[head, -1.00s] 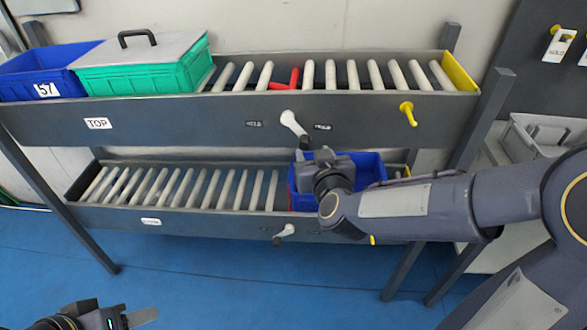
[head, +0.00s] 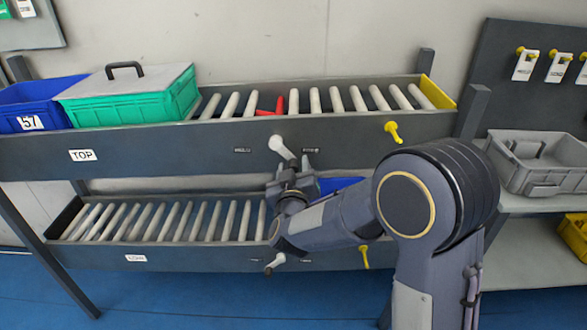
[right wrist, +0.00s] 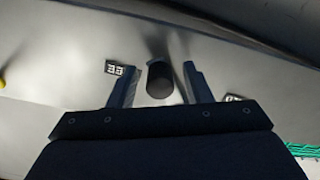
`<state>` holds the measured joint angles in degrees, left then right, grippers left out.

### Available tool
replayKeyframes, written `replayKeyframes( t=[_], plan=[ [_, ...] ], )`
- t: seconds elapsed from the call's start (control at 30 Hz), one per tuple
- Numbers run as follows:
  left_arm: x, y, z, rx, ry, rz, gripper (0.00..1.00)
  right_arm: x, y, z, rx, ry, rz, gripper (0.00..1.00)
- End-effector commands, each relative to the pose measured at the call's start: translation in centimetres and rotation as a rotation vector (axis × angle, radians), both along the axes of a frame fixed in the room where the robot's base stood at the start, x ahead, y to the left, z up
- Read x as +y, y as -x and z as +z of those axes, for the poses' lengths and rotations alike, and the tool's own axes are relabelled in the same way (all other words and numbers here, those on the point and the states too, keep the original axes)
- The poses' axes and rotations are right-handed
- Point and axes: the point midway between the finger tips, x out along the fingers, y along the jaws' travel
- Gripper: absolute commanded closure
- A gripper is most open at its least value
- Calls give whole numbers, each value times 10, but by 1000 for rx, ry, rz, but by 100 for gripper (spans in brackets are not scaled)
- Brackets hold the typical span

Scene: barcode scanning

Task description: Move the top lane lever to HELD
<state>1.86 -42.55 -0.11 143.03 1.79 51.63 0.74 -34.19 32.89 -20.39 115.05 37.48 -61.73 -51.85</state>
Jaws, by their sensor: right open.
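The top lane lever (head: 279,146) is pale and sits on the front rail of the top lane. It slants down and to the right from its pivot. My right gripper (head: 291,166) is open just below it, at the lever's lower end. In the right wrist view a dark round end (right wrist: 158,82), apparently the lever's, lies between the two open fingers, with a gap on each side. Small labels flank the lever, one left (head: 242,150) and one right (head: 311,150); they are too small to read surely. My left gripper is out of view.
The top lane holds a green lidded crate (head: 130,108) and a blue crate (head: 35,125). A red stop (head: 279,106) shows among its rollers. Below are a low lane lever (head: 274,263) and a blue bin (head: 342,184). Yellow handles (head: 392,131) sit to the right.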

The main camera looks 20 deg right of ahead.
Motion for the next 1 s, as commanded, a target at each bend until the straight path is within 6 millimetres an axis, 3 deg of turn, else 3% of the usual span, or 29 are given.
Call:
replayKeyframes(
  t=[0.23,0.6,1.0],
  plan=[
    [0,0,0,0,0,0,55,-1,-1,0,1,0,0,55],
    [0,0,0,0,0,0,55,0,-1,0,0,-1,1,100],
    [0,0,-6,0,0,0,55,1,-2,-2,-14,-40,-1,100]
  ],
)
